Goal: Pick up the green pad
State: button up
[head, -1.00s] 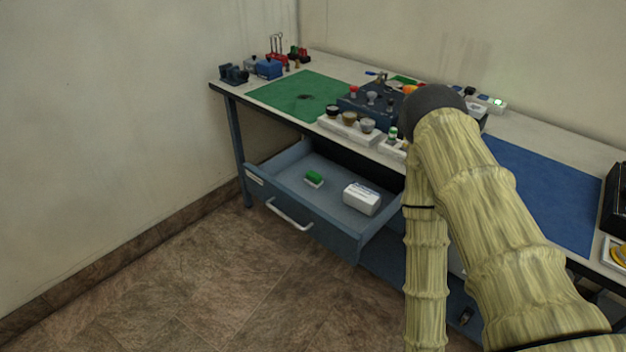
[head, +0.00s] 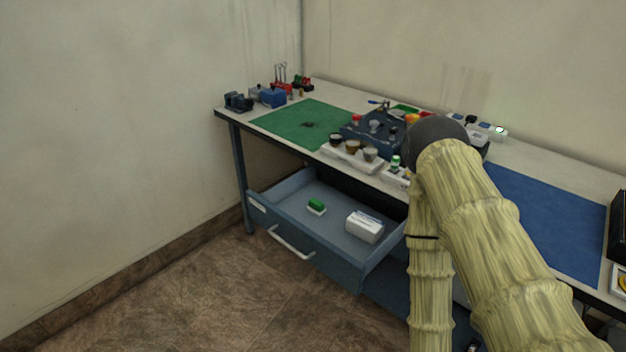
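The green pad (head: 316,203) is a small green block with a white underside. It lies in the open blue-grey drawer (head: 292,202) under the workbench, left of a white box. Nothing touches it. My arm, in a pale yellow sleeve, fills the right side of the head view. My gripper is not visible in this view.
The white box (head: 364,226) lies in the drawer right of the pad. The drawer has a pale handle (head: 290,243) at its front. The bench top above holds a green mat (head: 290,123), a blue mat (head: 553,222) and several tools. Floor in front of the drawer is clear.

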aim_at(317, 207)
jog(key=z, duration=1.9)
jog(key=i, duration=0.9)
jog(key=u, duration=2.7)
